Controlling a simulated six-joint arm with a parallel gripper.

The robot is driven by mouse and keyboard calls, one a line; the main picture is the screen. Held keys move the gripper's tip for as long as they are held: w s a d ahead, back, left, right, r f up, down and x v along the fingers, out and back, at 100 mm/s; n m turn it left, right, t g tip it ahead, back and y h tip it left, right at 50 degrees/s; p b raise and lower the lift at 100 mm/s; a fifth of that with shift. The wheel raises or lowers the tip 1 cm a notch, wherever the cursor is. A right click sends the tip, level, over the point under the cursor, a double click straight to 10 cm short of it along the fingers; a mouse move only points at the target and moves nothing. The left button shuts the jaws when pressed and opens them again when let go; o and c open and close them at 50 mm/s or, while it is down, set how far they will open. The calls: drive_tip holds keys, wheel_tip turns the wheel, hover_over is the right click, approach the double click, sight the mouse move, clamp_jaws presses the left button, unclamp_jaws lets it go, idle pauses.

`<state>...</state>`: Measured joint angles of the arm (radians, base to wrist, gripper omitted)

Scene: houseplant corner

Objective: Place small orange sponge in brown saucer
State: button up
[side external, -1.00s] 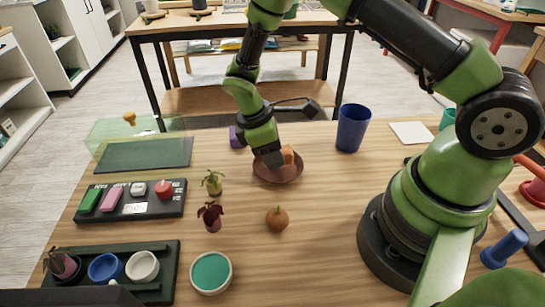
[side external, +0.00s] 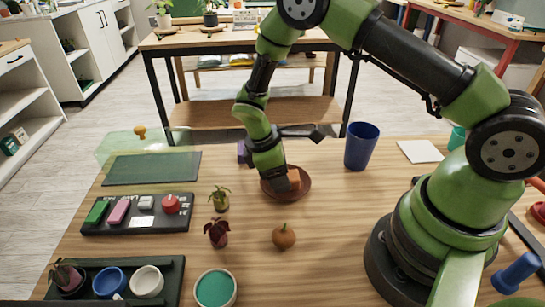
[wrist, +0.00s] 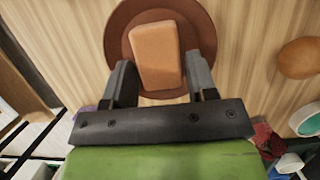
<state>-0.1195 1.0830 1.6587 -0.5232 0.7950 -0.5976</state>
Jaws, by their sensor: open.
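The small orange sponge (wrist: 156,55) lies in the brown saucer (wrist: 203,30), as the wrist view shows; the sponge (side external: 293,177) and saucer (side external: 304,192) are also in the side view, partly hidden by my gripper. My gripper (wrist: 160,78) is open, with one finger on each side of the sponge's near end. A gap shows between the sponge and the left finger; the right finger is close to it, and I cannot tell whether they touch. In the side view my gripper (side external: 283,186) is low over the saucer.
A blue cup (side external: 361,146) stands behind and right of the saucer. Small plants (side external: 218,232) and a brown round pot-like thing (side external: 284,237) stand in front. A dark tray (side external: 137,218) with colored blocks is at left. Wood is clear right of the saucer.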

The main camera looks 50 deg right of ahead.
wheel_tip(320, 180, up, 19)
drive_tip(key=a+m+t+y, duration=0.1)
drive_tip(key=a+m+t, duration=0.1)
drive_tip(key=m, duration=0.1)
drive_tip(key=s+r+m+t+y, duration=0.3)
drive_tip(key=s+r+m+t, duration=0.4)
drive_tip(key=s, duration=0.8)
wheel_tip(320, 180, up, 4)
drive_tip(key=m, duration=0.3)
drive_tip(key=shift+s+a+f+t+y, duration=0.2)
drive_tip(key=shift+s+t+y, duration=0.1)
drive_tip(key=shift+s+t, duration=0.1)
